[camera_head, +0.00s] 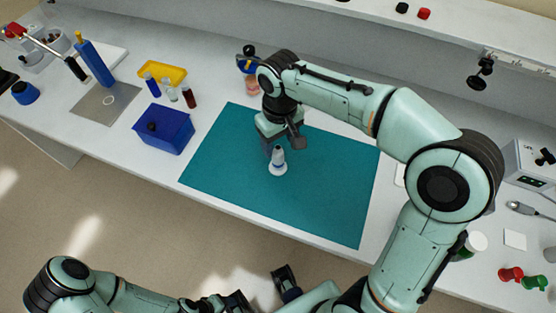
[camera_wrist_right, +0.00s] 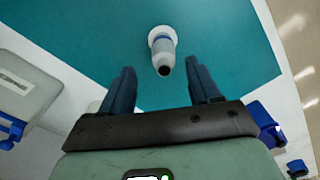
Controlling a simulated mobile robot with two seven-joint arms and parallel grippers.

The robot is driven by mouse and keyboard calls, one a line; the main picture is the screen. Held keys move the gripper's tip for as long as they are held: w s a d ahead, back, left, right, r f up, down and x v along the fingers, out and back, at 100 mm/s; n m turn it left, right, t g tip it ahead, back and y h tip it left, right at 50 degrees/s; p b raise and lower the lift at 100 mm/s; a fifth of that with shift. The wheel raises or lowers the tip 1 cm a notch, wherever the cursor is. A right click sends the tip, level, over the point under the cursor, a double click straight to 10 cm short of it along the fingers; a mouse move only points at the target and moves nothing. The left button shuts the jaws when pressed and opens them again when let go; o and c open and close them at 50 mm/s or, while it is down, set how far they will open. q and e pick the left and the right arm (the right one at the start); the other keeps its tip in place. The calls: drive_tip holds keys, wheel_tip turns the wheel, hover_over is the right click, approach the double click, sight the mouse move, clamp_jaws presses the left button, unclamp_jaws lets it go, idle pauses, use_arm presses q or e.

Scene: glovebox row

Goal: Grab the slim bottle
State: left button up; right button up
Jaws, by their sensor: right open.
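The slim bottle (camera_head: 278,157) is white with a blue band and a dark tip. It stands on a round white base on the teal mat (camera_head: 225,150). In the right wrist view the bottle (camera_wrist_right: 163,50) shows ahead, roughly centred between the two fingers, with its dark tip toward me. My right gripper (camera_head: 282,144) is open and empty, just behind and above the bottle in the head view; its fingers also show apart in the wrist view (camera_wrist_right: 160,70). I cannot tell whether they touch the bottle. My left gripper (camera_head: 286,281) is low at the bottom edge, partly hidden.
A blue box (camera_head: 164,131) stands left of the mat. Several small vials and a yellow tray (camera_head: 163,74) are behind it. A pinkish container (camera_head: 251,86) stands at the mat's back edge. Red and green items (camera_head: 511,274) lie at right. The mat's left part is clear.

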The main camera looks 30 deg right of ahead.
sight(278, 154)
drive_tip(key=shift+a+f+b, duration=0.15)
drive_tip(key=shift+f+b, duration=0.05)
drive_tip(key=shift+f, duration=1.15)
drive_tip(key=shift+a+f+b, duration=0.1)
drive_tip(key=shift+f+b, duration=0.1)
drive_tip(key=shift+f, duration=1.15)
clamp_jaws()
